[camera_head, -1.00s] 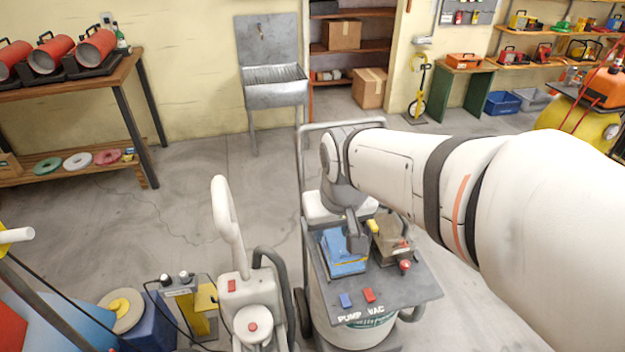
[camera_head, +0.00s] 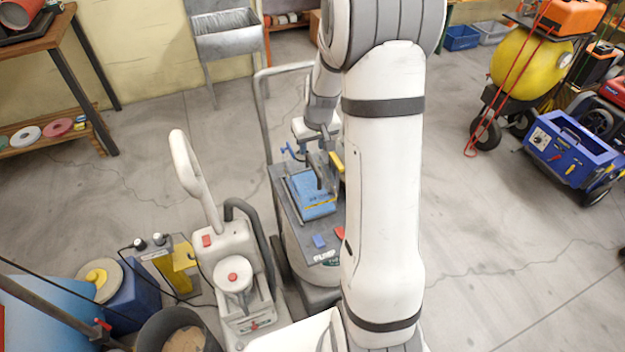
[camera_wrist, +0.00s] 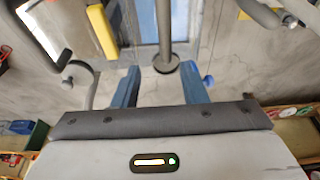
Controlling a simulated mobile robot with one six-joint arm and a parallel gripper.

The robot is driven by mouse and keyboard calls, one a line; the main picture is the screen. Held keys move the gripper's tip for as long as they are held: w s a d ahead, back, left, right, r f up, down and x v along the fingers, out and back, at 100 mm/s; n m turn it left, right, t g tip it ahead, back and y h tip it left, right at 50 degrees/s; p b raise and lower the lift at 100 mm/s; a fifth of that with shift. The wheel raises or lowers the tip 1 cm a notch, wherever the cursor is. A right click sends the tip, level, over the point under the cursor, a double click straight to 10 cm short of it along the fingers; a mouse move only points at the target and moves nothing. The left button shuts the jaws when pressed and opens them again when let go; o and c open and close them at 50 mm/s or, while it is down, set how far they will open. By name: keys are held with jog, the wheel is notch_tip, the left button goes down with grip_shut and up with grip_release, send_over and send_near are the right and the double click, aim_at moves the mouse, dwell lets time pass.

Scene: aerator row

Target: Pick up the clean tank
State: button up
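The blue tank, which looks like the clean tank (camera_head: 313,203), sits on the dark cart top marked "PUMP" and has a grey upright handle. A brownish tank beside it is now mostly hidden behind my arm. In the wrist view my gripper (camera_wrist: 160,84) has two blue fingers spread apart, with nothing clamped between them. A grey post with a dark round end shows between the fingers; I cannot tell its depth. In the head view my wrist hangs just above and behind the blue tank, and the fingertips are partly hidden.
The cart (camera_head: 283,210) has a tall grey push handle at the back left. A white upright machine (camera_head: 235,265) with a looped handle stands close on the left. A yellow tank trolley (camera_head: 530,72) and a blue machine (camera_head: 570,150) stand at right. The floor between is clear.

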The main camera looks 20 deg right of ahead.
aim_at(310, 155)
jog(key=x, duration=0.3)
jog(key=p+x, duration=0.1)
jog(key=x, duration=0.1)
jog(key=shift+s+a+f, duration=0.2)
jog(key=shift+s+a, duration=0.15)
jog(key=shift+s, duration=0.05)
grip_shut()
jog(key=shift+r, duration=0.1)
dwell(0.9)
